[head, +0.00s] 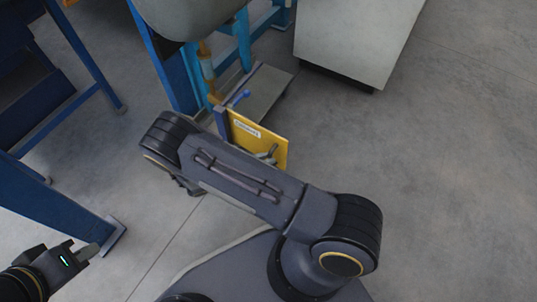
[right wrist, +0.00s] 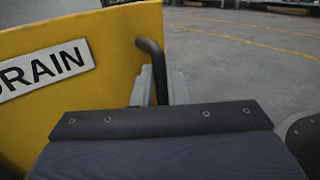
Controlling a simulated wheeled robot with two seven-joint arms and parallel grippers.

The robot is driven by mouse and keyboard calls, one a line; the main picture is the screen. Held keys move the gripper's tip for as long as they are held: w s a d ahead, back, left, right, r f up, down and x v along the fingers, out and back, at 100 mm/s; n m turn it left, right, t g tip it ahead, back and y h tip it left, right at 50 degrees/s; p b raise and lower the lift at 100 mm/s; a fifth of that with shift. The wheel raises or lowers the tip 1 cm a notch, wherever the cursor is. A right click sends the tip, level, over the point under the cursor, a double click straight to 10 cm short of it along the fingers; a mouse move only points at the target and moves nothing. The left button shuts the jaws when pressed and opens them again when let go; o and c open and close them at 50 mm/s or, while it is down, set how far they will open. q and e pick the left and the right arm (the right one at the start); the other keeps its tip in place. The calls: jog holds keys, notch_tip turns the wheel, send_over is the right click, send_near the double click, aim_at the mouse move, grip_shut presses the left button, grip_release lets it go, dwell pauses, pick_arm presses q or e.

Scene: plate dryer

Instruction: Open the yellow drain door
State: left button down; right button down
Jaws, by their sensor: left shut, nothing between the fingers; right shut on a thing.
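The yellow drain door (head: 274,142) is low on the blue machine in the head view, with a white label. In the right wrist view its yellow panel (right wrist: 95,88) and "DRAIN" label fill the left side. A dark bent handle (right wrist: 152,52) stands at the panel's right side. My right gripper (right wrist: 160,88) is shut on this handle; the wrist mount hides the lower part. In the head view my right arm covers the door's lower left. Whether the door stands ajar is unclear. My left gripper (head: 92,250) is shut and empty at lower left, away from the door.
A blue leg (head: 50,210) stands near my left gripper. A grey cabinet (head: 355,40) is at the back. The floor on the right is clear.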

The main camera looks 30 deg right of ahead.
jog(key=shift+w+a, duration=0.3)
jog(key=c, duration=1.5)
grip_release()
jog(key=shift+o, duration=0.2)
jog(key=w+a+p, duration=0.1)
jog(key=a, duration=0.6)
jog(key=shift+a, duration=0.35)
